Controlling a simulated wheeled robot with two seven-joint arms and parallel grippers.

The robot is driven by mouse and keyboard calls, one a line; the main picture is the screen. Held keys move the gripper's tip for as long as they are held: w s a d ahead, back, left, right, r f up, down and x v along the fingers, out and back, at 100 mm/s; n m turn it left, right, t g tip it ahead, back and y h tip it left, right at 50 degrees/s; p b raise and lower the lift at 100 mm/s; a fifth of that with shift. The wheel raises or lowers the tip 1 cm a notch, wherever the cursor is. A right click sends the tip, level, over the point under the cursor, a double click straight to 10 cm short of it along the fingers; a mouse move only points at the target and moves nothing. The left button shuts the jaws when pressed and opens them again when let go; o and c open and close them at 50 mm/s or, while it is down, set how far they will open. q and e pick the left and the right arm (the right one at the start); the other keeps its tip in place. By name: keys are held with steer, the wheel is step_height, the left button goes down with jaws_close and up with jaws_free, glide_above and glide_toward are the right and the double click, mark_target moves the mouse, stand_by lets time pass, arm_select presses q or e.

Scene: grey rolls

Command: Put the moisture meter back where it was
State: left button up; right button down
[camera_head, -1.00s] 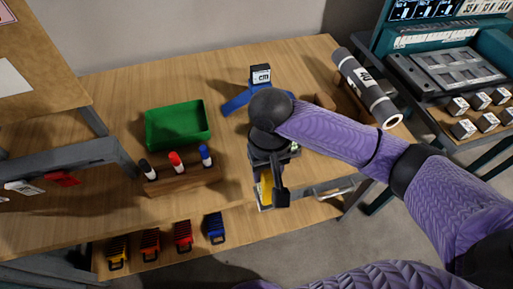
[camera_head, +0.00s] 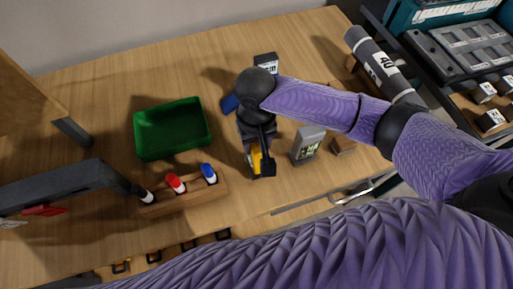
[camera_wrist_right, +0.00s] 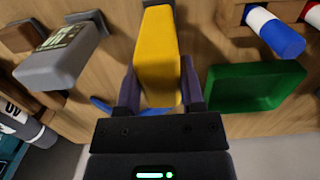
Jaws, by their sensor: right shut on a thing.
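My right gripper (camera_head: 257,165) is shut on a yellow block-shaped thing, which I take to be the moisture meter (camera_head: 256,157). In the right wrist view, the yellow meter (camera_wrist_right: 160,55) sticks out beyond the fingers of the gripper (camera_wrist_right: 158,92). In the head view my wrist hides much of it, and I cannot tell whether it touches the tabletop. A grey device with a small display (camera_head: 308,144) stands just right of the gripper, apart from it. It also shows at the left of the right wrist view (camera_wrist_right: 62,62).
A green tray (camera_head: 173,129) lies left of the gripper. A wooden marker holder (camera_head: 190,196) stands in front of it. A brown wooden block (camera_head: 342,146) is right of the grey device. A blue thing (camera_head: 229,104) is partly behind my wrist. A grey roll (camera_head: 378,64) lies back right.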

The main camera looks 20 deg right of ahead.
step_height(320, 180, down, 2)
steer(key=shift+f, duration=0.1)
steer(key=c, duration=0.6)
jaws_free()
steer(key=o, duration=0.4)
steer(key=r+p, duration=0.1)
steer(key=r, duration=0.3)
steer(key=r+p, duration=0.1)
steer(key=r, duration=0.2)
steer(key=r+p, duration=0.2)
steer(key=r, duration=0.2)
steer(key=shift+w+r, duration=0.25)
steer(key=shift+r, duration=0.45)
